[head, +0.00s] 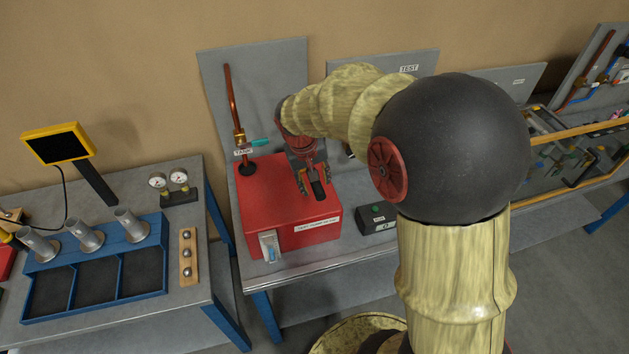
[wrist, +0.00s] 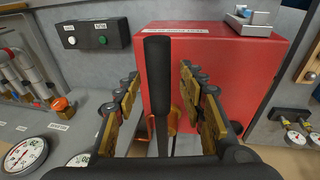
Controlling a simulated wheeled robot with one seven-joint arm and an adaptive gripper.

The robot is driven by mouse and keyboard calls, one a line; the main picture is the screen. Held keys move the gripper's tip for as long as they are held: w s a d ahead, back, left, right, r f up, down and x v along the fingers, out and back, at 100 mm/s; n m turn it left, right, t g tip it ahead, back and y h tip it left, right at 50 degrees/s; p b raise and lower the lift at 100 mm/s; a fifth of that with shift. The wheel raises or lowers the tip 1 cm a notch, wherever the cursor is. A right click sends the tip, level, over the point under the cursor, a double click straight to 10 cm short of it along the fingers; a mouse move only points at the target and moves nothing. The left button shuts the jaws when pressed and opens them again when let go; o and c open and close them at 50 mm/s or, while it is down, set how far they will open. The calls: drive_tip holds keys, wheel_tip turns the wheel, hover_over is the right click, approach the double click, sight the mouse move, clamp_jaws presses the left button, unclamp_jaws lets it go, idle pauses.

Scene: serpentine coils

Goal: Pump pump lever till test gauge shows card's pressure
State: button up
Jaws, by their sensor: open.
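The red pump box (head: 285,215) stands on the middle bench, and it fills the back of the wrist view (wrist: 215,75). The pump lever's black grip (wrist: 158,70) stands between my fingers in the wrist view. My gripper (head: 314,184) is over the box, its fingers open on both sides of the grip with visible gaps. A white dial gauge (wrist: 25,155) and a partly cut-off dial (wrist: 79,159) show at lower left in the wrist view. I cannot tell which is the test gauge, and the readings are too small.
A black button box (head: 377,218) stands right of the pump. A copper pipe with a teal-handled valve (head: 258,143) rises behind it. My arm hides much of the TEST panel (head: 409,69). The left bench holds a blue tray (head: 95,295) and small gauges (head: 178,176).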

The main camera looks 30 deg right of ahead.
drive_tip(key=v, duration=1.2)
drive_tip(key=shift+f, duration=0.1)
